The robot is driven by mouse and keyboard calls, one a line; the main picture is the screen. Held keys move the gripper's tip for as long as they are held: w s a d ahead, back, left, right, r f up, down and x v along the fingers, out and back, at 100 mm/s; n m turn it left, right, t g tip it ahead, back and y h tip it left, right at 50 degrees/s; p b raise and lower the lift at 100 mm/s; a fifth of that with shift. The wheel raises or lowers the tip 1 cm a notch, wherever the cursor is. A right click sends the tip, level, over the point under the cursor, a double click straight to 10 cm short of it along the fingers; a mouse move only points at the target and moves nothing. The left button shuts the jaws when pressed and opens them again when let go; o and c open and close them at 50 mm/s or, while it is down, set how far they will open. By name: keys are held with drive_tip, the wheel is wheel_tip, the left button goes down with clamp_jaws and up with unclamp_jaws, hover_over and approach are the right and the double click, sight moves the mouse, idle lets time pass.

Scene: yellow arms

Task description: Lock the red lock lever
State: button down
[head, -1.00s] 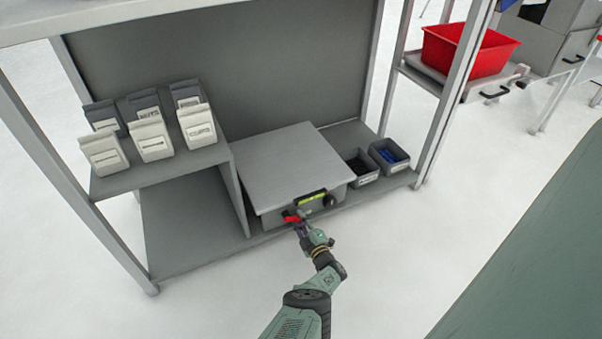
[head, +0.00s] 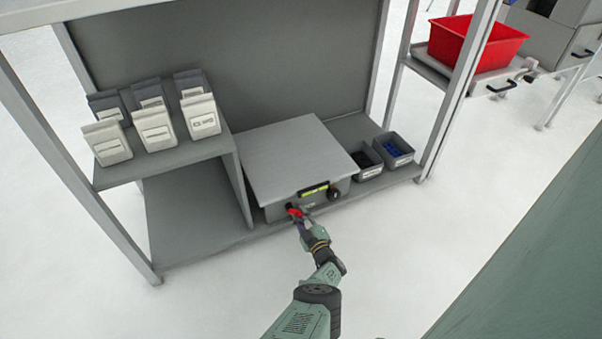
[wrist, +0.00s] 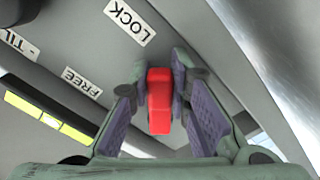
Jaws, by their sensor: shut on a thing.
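The red lock lever (wrist: 159,100) is on the front of a grey box (head: 290,155) on the lower shelf. In the wrist view it lies between the two finger pads of my gripper (wrist: 158,108), which is shut on it. In the head view the red lever (head: 294,212) shows at the tip of my gripper (head: 301,219), left of the box's black handle. In the wrist view a LOCK label (wrist: 130,22) is above the lever and a FREE label (wrist: 82,82) is to its left. The lever's pivot is hidden.
A yellow-green strip (head: 314,189) and a black knob (head: 334,195) are on the box front. Small grey bins (head: 391,150) stand right of the box. Labelled containers (head: 154,126) stand on the raised shelf at left. The floor in front is clear.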

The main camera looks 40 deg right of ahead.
drive_tip(key=c, duration=1.8)
unclamp_jaws()
drive_tip(key=shift+o, duration=0.2)
